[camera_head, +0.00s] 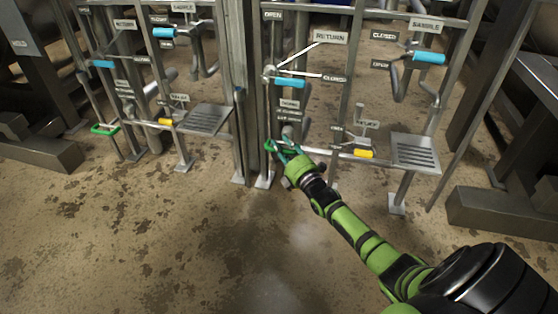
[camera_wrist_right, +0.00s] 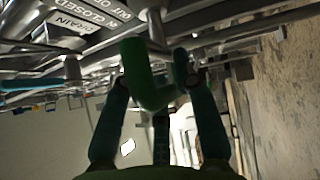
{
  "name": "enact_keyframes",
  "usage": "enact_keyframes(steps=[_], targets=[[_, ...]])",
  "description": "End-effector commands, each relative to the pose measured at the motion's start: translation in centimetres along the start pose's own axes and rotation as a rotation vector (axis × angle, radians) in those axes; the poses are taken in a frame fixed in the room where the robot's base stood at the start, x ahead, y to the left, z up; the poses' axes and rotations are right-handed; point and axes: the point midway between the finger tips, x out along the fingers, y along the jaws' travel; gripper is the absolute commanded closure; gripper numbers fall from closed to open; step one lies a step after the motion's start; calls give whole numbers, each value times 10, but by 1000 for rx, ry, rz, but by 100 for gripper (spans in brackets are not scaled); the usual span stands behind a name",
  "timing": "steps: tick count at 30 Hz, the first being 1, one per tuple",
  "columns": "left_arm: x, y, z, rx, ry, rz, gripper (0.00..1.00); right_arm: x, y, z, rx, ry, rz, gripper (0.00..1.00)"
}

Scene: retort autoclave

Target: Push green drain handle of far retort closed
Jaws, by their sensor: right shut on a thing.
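A green drain handle (camera_head: 269,146) sits low on the right-hand pipe frame, beside the upright post. My right gripper (camera_head: 283,147) is at this handle, reaching in from the lower right. In the right wrist view the handle (camera_wrist_right: 146,75) is a thick green bent bar between my right gripper's fingers (camera_wrist_right: 157,85), which are shut on it. A metal stem meets the handle from above. Part of the handle is hidden by the fingers in the head view. A second green handle (camera_head: 105,129) hangs low on the left-hand frame, untouched. My left gripper is not in view.
Blue handles (camera_head: 289,83) and a yellow handle (camera_head: 363,154) sit on the same frame near my right gripper. A slotted metal tray (camera_head: 415,152) juts out at the right. A drain label (camera_wrist_right: 68,22) shows upside down. The stained floor (camera_head: 150,240) in front is open.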

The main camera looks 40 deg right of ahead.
Motion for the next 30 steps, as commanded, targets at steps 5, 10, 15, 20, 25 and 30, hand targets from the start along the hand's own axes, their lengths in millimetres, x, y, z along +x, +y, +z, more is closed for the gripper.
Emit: enact_keyframes(steps=[5,10,15,20,25,30], targets=[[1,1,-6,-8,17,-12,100,5,-2,8,-15,-1,-4,100],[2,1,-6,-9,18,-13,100,5,-2,7,-16,-1,-4,100],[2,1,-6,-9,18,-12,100,4,-2,7,-12,-1,-4,51],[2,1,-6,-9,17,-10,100,5,-2,6,-9,-1,-3,51],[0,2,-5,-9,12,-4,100,0,-3,5,-6,0,-4,51],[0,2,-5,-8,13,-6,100,-23,-3,5,-6,1,-4,51]])
